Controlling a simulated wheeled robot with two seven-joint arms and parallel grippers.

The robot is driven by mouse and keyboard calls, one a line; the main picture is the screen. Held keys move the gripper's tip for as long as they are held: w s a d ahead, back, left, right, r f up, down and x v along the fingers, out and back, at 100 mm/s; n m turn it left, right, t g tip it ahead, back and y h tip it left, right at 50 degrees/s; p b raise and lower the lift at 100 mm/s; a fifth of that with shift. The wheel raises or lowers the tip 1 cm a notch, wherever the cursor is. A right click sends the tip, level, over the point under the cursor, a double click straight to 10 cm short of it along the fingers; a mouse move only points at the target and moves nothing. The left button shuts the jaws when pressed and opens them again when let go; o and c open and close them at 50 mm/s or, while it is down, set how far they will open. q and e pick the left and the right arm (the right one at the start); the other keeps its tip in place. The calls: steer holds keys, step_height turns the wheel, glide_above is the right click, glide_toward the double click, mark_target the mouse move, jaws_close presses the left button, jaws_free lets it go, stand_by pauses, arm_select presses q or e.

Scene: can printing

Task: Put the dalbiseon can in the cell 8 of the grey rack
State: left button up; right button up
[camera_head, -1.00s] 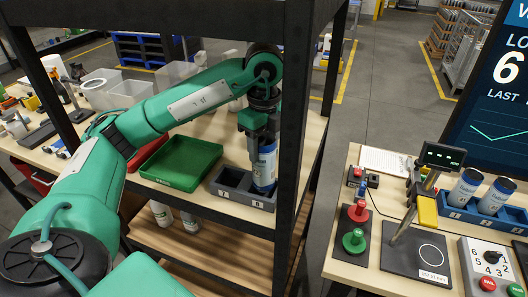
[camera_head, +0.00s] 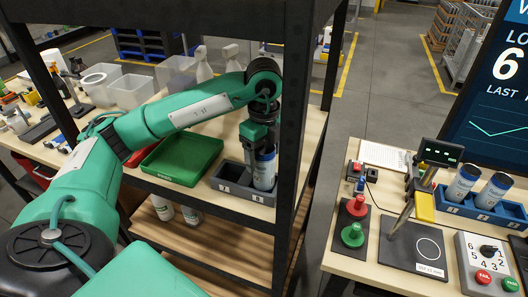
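The can (camera_head: 264,171), white with a blue band and a dark top, stands about upright at the right-hand cell of the grey rack (camera_head: 226,187). Its lower end is inside the cell, behind the front wall. I cannot read its name, and the numbers on the rack front are too small to read surely. My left gripper (camera_head: 261,149) points down and is shut on the can's top; the fingertips are small and partly hidden. The rack's left cells look empty. My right gripper is out of view.
A green tray (camera_head: 182,160) lies left of the rack. A black shelf post (camera_head: 291,120) stands close right of it. On the right-hand table, a blue rack (camera_head: 457,210) holds two similar cans (camera_head: 463,182), beside a stand, buttons and a dial box.

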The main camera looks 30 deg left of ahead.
arm_select(q)
steer(key=shift+r+b, duration=0.35)
steer(key=shift+r, duration=3.55)
